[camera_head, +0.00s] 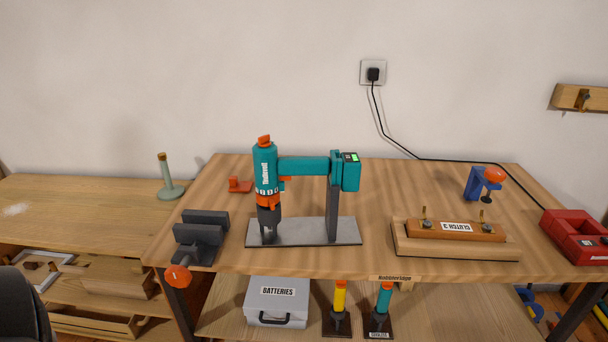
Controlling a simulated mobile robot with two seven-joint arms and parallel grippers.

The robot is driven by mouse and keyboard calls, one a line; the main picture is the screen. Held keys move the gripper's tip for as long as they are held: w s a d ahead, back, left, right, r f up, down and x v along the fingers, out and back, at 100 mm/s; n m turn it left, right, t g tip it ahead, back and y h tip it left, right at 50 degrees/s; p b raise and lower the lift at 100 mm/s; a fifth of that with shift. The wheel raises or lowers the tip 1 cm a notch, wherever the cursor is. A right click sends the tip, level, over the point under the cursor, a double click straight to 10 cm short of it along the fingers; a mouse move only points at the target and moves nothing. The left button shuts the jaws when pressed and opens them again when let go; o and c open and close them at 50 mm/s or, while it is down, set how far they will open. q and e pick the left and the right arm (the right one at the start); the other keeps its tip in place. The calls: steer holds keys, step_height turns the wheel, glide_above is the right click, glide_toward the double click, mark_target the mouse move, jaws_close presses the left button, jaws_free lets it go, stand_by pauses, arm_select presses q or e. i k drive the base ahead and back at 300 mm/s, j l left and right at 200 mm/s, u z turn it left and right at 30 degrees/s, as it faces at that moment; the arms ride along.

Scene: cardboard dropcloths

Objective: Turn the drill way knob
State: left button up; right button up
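A teal and orange drill (266,185) stands upright in a stand on the workbench, its chuck pointing down over a grey base plate (290,233). An orange knob-like piece (264,140) sits on top of the drill, and an orange ring (268,201) with small markings circles its lower body. A teal battery-like block (346,172) with a green display is at the right end of the horizontal body. I cannot tell which orange part is the way knob. Neither of my grippers is in view.
A dark vise (201,236) stands left of the drill. A wooden clutch block (456,231), a blue clamp (478,183) and a red charger (575,236) are to the right. A batteries case (277,301) sits on the lower shelf. The bench front is fairly clear.

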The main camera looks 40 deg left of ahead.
mark_target(264, 142)
steer(key=u, duration=1.35)
